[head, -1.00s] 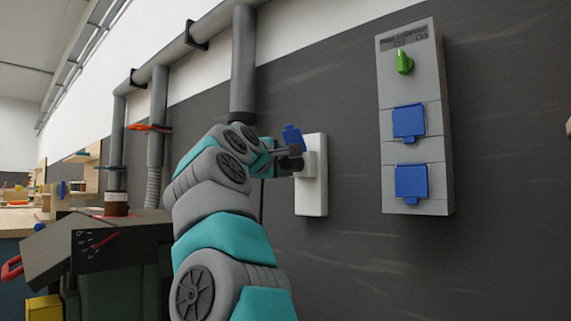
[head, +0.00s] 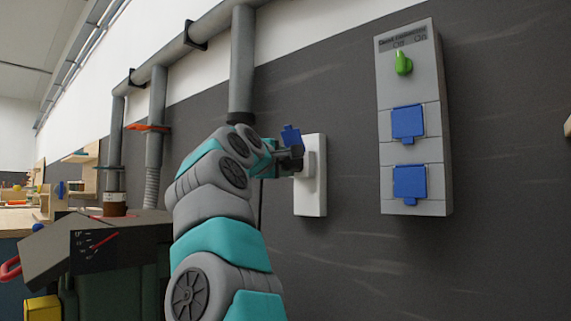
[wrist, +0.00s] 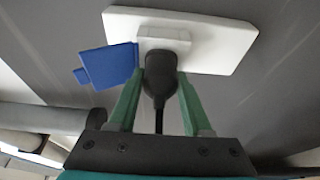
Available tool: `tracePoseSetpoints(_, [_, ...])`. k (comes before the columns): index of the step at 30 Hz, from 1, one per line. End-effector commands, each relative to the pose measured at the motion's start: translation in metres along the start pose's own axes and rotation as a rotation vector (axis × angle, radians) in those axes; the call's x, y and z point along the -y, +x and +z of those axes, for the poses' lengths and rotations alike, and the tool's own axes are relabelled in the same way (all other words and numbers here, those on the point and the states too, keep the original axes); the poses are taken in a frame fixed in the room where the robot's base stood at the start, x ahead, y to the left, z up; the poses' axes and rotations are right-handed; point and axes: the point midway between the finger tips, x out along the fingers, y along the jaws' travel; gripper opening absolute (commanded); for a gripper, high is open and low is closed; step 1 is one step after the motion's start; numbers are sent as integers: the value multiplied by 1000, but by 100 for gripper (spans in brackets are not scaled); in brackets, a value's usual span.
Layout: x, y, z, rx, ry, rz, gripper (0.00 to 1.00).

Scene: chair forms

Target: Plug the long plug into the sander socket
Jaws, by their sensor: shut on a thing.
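A white wall plate with a socket block (head: 312,195) is on the dark wall, right of my gripper. The wrist view shows the same plate (wrist: 210,40) with its raised white block (wrist: 165,36). Its blue flap (head: 291,134) stands open, and it also shows left of the block in the wrist view (wrist: 107,66). My gripper (wrist: 157,90) is shut on the black plug (wrist: 160,78), whose cord runs back between the green fingers. The plug's front end is up against the block. Its pins are hidden, so I cannot tell how deep it sits.
A grey panel (head: 389,82) with a green knob (head: 403,62) and two closed blue flaps (head: 407,122) (head: 410,183) is on the wall to the right. Grey pipes (head: 242,60) run above my arm. A dark machine (head: 95,240) stands at the left.

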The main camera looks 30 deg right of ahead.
Motion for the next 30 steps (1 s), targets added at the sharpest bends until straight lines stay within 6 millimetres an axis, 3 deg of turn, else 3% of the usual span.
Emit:
tracePoseSetpoints(12, [2, 4, 2, 5, -1, -4, 0])
tracePoseSetpoints(13, [2, 4, 2, 5, -1, -4, 50])
tracePoseSetpoints(22, [0, 2, 1, 2, -1, -1, 84])
tracePoseSetpoints(30, [-1, -2, 0, -2, 0, 4, 84])
